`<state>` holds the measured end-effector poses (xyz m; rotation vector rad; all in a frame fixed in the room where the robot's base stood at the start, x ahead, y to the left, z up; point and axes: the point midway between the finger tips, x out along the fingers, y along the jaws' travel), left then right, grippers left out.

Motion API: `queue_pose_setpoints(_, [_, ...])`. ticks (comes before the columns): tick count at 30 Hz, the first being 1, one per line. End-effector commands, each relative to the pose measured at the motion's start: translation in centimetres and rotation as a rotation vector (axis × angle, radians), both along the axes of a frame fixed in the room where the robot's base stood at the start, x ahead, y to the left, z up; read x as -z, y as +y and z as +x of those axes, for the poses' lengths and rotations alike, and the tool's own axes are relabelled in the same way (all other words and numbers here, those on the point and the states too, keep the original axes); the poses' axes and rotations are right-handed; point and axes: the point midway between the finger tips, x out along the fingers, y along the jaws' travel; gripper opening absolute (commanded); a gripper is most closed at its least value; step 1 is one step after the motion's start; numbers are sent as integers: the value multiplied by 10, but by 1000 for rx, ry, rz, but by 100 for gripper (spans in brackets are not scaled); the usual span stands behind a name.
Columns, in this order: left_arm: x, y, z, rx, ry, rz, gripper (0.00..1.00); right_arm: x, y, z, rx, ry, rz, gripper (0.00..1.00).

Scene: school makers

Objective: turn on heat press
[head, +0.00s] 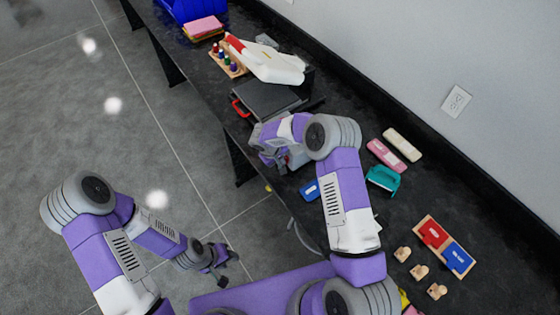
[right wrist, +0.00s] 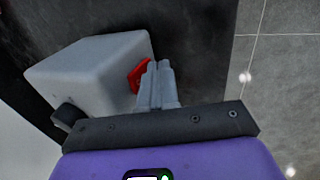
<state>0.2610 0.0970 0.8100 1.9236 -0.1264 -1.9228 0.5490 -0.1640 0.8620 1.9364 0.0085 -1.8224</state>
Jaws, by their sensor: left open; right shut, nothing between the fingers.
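The heat press (head: 268,98) is on the black counter in the head view, with a dark flat plate and a red handle (head: 240,107) at its left edge. The right wrist view shows a pale grey box (right wrist: 95,68), seemingly its control housing, with a red switch (right wrist: 138,76) on its side. My right gripper (right wrist: 158,68) is shut and empty, its fingertips right beside the red switch. I cannot tell whether they touch it. In the head view my right arm hides that area. My left gripper (head: 222,268) is open and empty, low over the floor, away from the counter.
A teal stapler-like item (head: 383,179), pink (head: 387,155) and cream (head: 402,144) blocks, and a red-blue tray (head: 444,246) lie to the right. The wall borders the counter.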

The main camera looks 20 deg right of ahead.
Motion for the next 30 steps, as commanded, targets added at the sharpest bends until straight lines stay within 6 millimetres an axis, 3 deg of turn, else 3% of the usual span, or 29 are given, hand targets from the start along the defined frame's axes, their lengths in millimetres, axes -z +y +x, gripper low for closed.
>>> queue_pose_setpoints(5, [26,0,0,0,0,0,43,8,-4,1,0,-23,-61,0])
queue_pose_setpoints(8, [18,0,0,-1,1,0,43,3,-5,1,3,-18,-54,0])
queue_pose_setpoints(30, [14,0,0,0,0,0,43,-14,-6,1,3,-19,-56,0])
